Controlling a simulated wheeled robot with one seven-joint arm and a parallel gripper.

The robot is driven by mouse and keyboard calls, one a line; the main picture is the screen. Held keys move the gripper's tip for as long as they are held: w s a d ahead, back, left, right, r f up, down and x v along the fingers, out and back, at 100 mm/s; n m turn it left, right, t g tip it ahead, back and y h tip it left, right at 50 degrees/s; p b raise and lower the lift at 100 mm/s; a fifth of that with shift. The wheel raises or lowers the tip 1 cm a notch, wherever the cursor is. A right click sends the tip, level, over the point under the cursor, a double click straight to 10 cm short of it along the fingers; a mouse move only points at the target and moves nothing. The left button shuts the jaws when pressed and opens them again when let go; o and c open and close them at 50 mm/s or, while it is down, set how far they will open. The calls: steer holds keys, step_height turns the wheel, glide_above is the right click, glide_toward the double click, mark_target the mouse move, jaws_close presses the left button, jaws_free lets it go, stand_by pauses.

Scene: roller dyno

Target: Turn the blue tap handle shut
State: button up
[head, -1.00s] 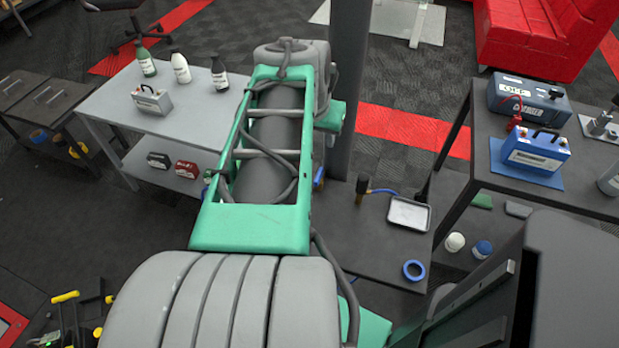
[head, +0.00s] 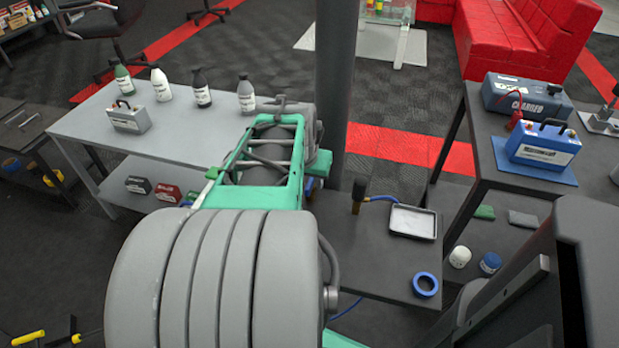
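A small blue piece (head: 310,184) shows just right of my arm, at the left edge of the low dark table (head: 372,262). It may be the tap handle, but my arm hides most of it and I cannot tell how it is turned. My arm reaches forward from the bottom of the head view, over the gap between the pale bench and the dark table. My gripper is hidden behind the arm, so its fingers and any contact do not show.
A black-and-brass fitting (head: 358,196) with a blue hose, a tray (head: 413,236) and a blue ring (head: 425,285) are on the dark table. A dark post (head: 342,90) rises behind it. Several bottles stand on the pale bench (head: 75,125). A blue battery (head: 543,146) sits at right.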

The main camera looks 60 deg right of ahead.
steer(key=shift+w, duration=0.1)
steer(key=shift+c, duration=0.5)
jaws_close()
